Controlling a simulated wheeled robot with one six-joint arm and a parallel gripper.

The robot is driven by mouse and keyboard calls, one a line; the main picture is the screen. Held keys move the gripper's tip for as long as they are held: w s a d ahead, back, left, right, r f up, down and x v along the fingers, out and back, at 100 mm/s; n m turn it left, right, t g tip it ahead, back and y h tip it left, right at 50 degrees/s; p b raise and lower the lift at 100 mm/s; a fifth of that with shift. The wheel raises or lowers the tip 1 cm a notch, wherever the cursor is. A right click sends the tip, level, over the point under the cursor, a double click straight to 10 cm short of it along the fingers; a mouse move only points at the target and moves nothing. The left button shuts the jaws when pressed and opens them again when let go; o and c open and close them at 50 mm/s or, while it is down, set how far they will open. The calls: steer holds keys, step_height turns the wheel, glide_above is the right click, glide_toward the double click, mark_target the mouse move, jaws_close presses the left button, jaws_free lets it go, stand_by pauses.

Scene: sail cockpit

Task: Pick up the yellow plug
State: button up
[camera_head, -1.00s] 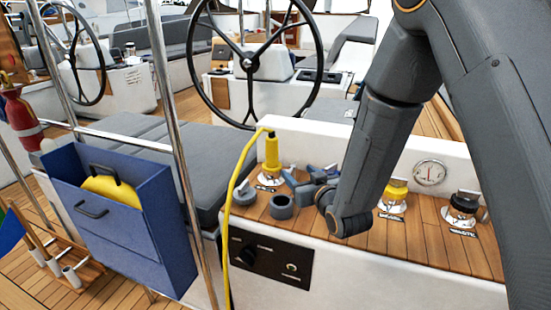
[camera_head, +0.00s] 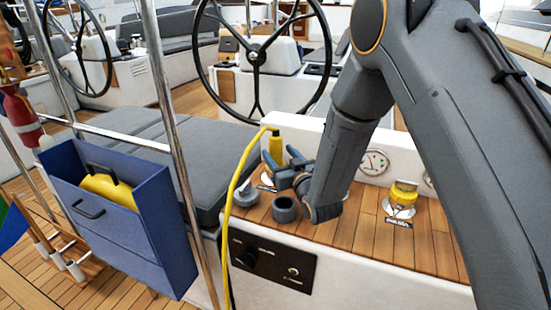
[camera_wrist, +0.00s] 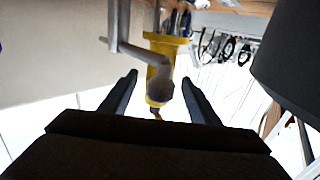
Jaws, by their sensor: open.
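The yellow plug (camera_head: 276,147) stands upright at the far left of the wooden ledge, with a yellow cable running from its top down over the front. My gripper (camera_head: 284,169) is open, just right of the plug, its fingers pointing toward it and partly hiding its lower part. In the wrist view the yellow plug (camera_wrist: 158,88) shows between and beyond the two open fingers of my gripper (camera_wrist: 160,88). A grey bent part (camera_wrist: 150,58) crosses in front of the plug there. I see no clear contact between the fingers and the plug.
Two grey round caps, one nearer (camera_head: 284,207) and one at the left (camera_head: 245,194), lie near the plug. A yellow-topped fitting (camera_head: 403,194) and a gauge (camera_head: 374,162) are to the right. A blue bin (camera_head: 160,240) and a steel post (camera_head: 176,130) stand at the left.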

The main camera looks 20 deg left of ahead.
mark_target(278, 139)
steer(key=shift+w+a, duration=0.45)
steer(key=shift+w, duration=0.1)
steer(key=c, duration=1.4)
steer(key=shift+r, duration=0.15)
step_height(278, 139, up, 9)
steer(key=shift+r, duration=0.1)
steer(key=shift+r+p, duration=0.45)
steer(key=shift+r, duration=1.4)
